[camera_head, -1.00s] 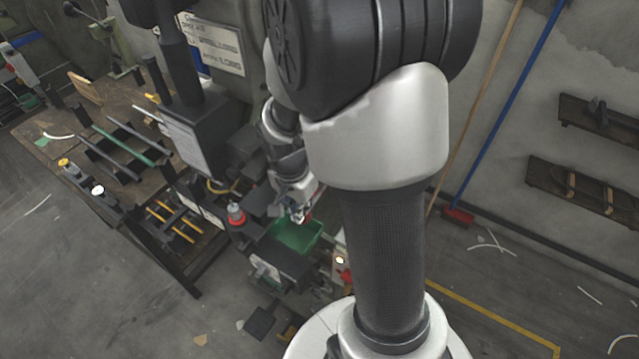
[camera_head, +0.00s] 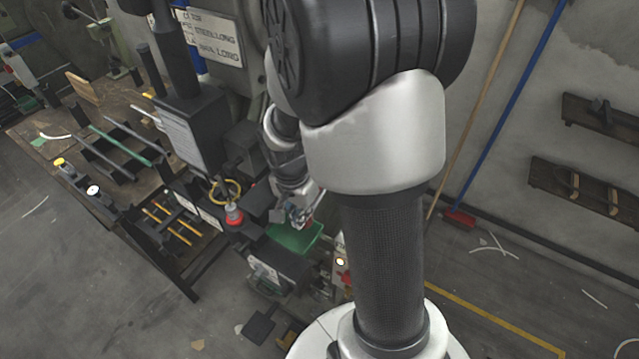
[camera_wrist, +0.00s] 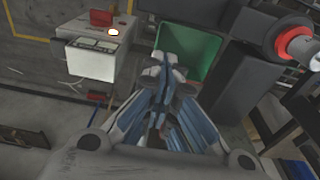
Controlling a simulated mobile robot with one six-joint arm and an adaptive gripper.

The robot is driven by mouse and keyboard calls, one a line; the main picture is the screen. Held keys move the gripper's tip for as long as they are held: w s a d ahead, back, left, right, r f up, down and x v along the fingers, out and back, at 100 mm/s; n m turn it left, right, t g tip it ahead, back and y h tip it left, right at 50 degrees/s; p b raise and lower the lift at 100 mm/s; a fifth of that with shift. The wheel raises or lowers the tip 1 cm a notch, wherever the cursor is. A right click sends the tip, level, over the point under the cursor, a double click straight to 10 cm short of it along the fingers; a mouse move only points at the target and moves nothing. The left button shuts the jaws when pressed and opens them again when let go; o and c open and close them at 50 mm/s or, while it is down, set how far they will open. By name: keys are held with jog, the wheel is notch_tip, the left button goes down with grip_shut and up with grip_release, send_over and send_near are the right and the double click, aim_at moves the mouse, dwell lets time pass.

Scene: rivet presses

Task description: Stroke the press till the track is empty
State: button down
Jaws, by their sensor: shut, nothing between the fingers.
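The press is a dark machine with a black column (camera_head: 190,120) in the head view. Its red-ringed silver knob (camera_head: 234,214) stands at the front left of my gripper; it also shows at the right of the wrist view (camera_wrist: 297,46).
A control box with a lit lamp (camera_wrist: 113,32) and a pale labelled box (camera_wrist: 92,61) stand left in the wrist view. A wooden bench (camera_head: 60,130) with racks of rods is at the left. A blue-handled broom (camera_head: 510,100) leans on the wall. Floor at the right is mostly clear.

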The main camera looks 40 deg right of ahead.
jog(key=shift+r, duration=0.15)
jog(key=a+r+p, duration=0.2)
jog(key=r, duration=0.1)
jog(key=s+a+r+p, duration=0.1)
jog(key=shift+r, duration=0.5)
dwell(1.7)
jog(key=s+a+r+n+t, duration=0.2)
jog(key=s+a+r+n, duration=0.2)
jog(key=r, duration=0.5)
jog(key=s+a+r+n+t+y, duration=0.1)
jog(key=s+a+r+n, duration=0.3)
jog(key=s+r+n, duration=0.4)
jog(key=shift+s+a+r+n+t, duration=0.15)
jog(key=shift+s+r+n+t, duration=0.4)
jog(key=shift+n, duration=0.45)
jog(key=shift+w+f, duration=0.1)
jog(key=shift+w, duration=0.1)
